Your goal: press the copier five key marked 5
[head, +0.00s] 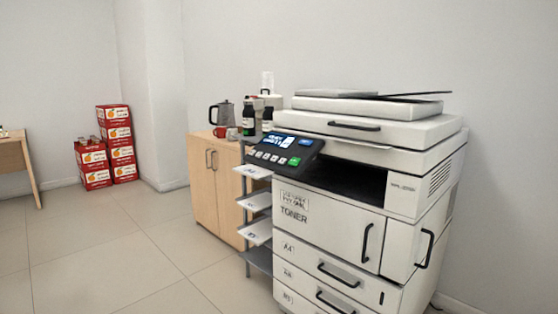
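A large white copier (335,215) stands at the right, against the back wall. Its dark control panel (310,151) juts out at the front left, with a lit blue screen (283,140). Below the screen is a row of small pale keys (266,155), with a green key (294,161) at the right end. The markings on the keys are too small to read, so I cannot tell which one is the 5. Neither of my grippers is in view, and nothing touches the panel.
A wooden cabinet (205,175) with a kettle (222,113) and bottles stands left of the copier. A narrow rack with paper trays (258,232) is between them. Red boxes (122,145) are stacked at the back left, near a wooden table (14,155). The tiled floor (110,250) in front is clear.

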